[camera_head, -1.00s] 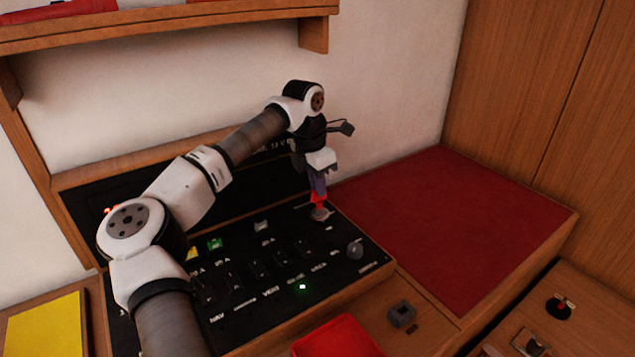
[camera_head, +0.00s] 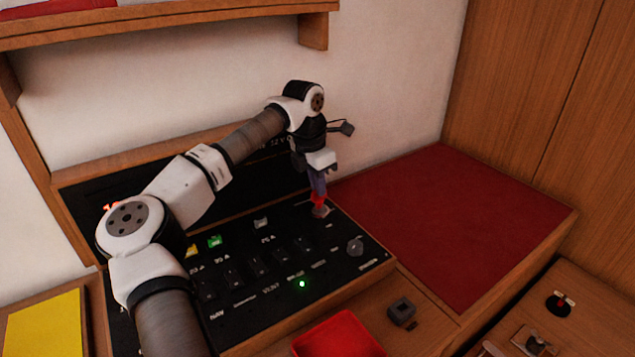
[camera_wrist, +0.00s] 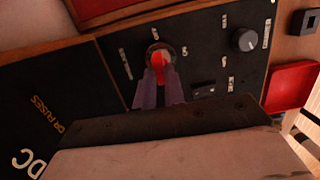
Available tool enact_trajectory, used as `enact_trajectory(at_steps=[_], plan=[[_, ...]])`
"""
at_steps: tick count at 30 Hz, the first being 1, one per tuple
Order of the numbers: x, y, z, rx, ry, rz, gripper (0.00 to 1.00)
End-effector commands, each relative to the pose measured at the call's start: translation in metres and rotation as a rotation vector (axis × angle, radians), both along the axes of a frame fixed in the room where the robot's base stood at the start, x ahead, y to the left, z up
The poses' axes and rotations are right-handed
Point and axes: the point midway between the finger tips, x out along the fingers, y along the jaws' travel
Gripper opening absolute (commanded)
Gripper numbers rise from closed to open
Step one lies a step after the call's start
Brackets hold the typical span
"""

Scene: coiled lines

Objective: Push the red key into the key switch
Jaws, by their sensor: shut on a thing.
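The red key (camera_wrist: 159,62) is between the fingers of my gripper (camera_wrist: 160,80), which is shut on it. In the head view the key (camera_head: 319,201) shows as a small red patch below the fingertips of my gripper (camera_head: 319,190). The key switch (camera_wrist: 154,50) is a round metallic ring on the black panel, and the key lies over it in the wrist view. In the head view the switch (camera_head: 321,212) is directly under the key. The fingers hide part of the key, and I cannot tell how deep it sits.
The black switch panel (camera_head: 245,300) carries several rocker switches, a grey knob (camera_head: 355,246) and a lit green lamp (camera_head: 302,284). A red-topped surface (camera_head: 450,220) is clear at right.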

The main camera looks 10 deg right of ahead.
Motion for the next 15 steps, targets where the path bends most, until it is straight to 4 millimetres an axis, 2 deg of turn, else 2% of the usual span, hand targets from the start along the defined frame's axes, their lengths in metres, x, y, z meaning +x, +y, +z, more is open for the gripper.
enact_trajectory(at_steps=[15], plan=[[-0.0001, 0.0001, -0.0044, 0.001, 0.0, 0.0, 0.0]])
